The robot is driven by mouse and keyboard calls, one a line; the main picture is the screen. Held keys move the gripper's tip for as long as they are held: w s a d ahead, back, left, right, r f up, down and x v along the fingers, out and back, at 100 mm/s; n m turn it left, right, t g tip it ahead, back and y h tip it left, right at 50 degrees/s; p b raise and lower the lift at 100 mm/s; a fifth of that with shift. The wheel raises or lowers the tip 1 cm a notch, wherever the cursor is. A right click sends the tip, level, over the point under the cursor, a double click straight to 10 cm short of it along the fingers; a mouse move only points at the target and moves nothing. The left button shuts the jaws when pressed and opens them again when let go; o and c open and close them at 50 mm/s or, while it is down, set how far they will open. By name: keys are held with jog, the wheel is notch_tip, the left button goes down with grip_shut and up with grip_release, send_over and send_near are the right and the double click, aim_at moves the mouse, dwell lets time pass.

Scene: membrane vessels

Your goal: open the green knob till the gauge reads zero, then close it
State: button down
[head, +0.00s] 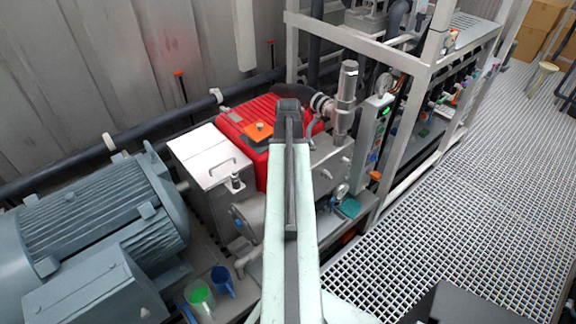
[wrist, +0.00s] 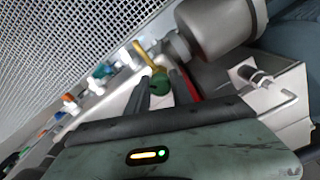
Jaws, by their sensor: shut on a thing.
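In the wrist view my gripper (wrist: 160,86) has its two dark fingers either side of a green knob (wrist: 159,83) and is shut on it. A yellow handle-like piece (wrist: 144,54) sticks out just beyond the knob. In the head view my arm reaches forward and hides the fingers and the green knob. A round gauge (head: 384,84) stands by the frame post at the upper right, and a smaller round dial (head: 342,190) sits lower down. Both are too small to read, and I cannot tell which belongs to the knob.
A red pump block (head: 262,118) and a grey metal box (head: 212,158) lie left of my arm. A large blue-grey motor (head: 95,225) fills the lower left. A metal frame (head: 405,130) rises at the right. The grating floor (head: 470,210) beyond is mostly clear.

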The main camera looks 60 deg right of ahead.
jog(key=n, duration=1.2)
jog(key=c, duration=1.1)
grip_release()
notch_tip(320, 180, up, 8)
jog(key=p, duration=0.8)
jog(key=shift+f, duration=0.1)
